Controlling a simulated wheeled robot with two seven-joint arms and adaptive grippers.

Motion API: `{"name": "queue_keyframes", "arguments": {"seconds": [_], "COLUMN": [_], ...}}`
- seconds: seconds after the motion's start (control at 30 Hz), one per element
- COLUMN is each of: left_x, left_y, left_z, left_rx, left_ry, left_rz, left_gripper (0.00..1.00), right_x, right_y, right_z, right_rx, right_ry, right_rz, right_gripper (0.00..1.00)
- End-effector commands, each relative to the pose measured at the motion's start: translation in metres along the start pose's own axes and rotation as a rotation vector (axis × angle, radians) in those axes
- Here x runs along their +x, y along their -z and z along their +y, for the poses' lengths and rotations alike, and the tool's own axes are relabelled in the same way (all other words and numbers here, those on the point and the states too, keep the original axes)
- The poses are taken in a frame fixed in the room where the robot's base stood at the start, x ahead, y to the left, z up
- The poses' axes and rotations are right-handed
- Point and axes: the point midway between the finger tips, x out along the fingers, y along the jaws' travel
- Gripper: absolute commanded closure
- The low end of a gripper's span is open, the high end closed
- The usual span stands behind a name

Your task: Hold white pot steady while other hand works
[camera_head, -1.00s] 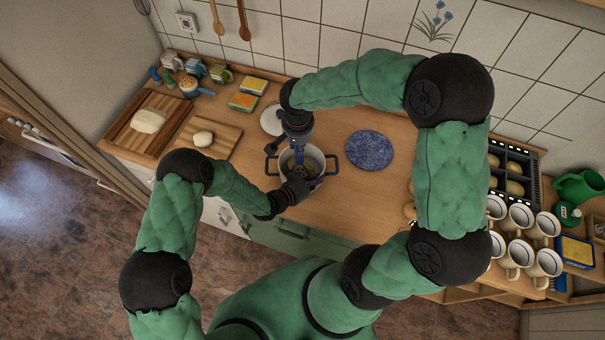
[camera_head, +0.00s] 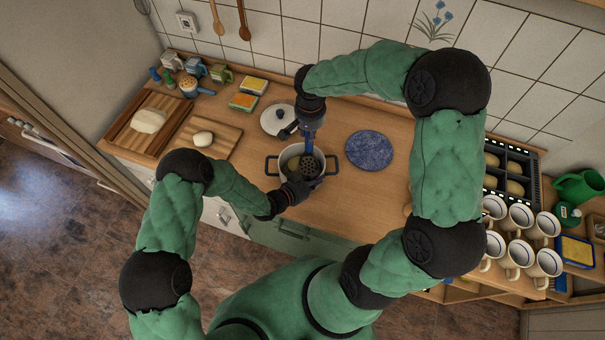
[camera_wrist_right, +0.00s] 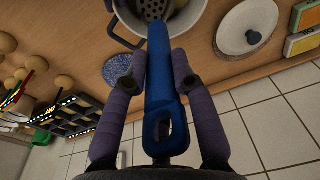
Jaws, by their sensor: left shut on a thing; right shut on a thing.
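The white pot (camera_head: 288,166) stands on the wooden counter, with dark handles at its left and right sides. My left gripper (camera_head: 306,184) is at the pot's near right rim and is shut on the pot; its fingertips are partly hidden. My right gripper (camera_head: 310,128) is above the pot's far side, shut on the blue handle of a slotted ladle (camera_wrist_right: 160,82). The ladle's dark perforated head (camera_head: 308,167) is inside the pot. In the right wrist view the pot's rim (camera_wrist_right: 190,14) shows at the top, and my right gripper (camera_wrist_right: 159,72) clasps the handle from both sides.
A white lid (camera_head: 275,119) lies behind the pot, close to my right gripper. A round blue speckled mat (camera_head: 369,150) lies right of the pot. Cutting boards (camera_head: 205,138), sponges (camera_head: 243,101) and several mugs (camera_head: 520,218) stand farther off.

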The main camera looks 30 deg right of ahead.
Motion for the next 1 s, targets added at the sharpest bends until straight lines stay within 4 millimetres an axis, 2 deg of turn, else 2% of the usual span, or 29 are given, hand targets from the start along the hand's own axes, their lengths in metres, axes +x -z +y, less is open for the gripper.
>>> {"name": "queue_keyframes", "arguments": {"seconds": [0.47,1.0], "left_x": [0.0,0.0], "left_y": [0.002,0.002], "left_z": [-0.002,-0.002], "left_rx": [0.004,0.004], "left_ry": [0.002,0.002], "left_rz": [0.005,0.005], "left_gripper": [1.0,1.0], "right_x": [0.001,0.023], "right_y": [0.002,0.0], "right_z": [0.001,0.002], "right_rx": [0.0,0.001], "right_ry": [0.0,-0.001], "right_rz": [0.0,-0.001], "right_gripper": [1.0,1.0]}}
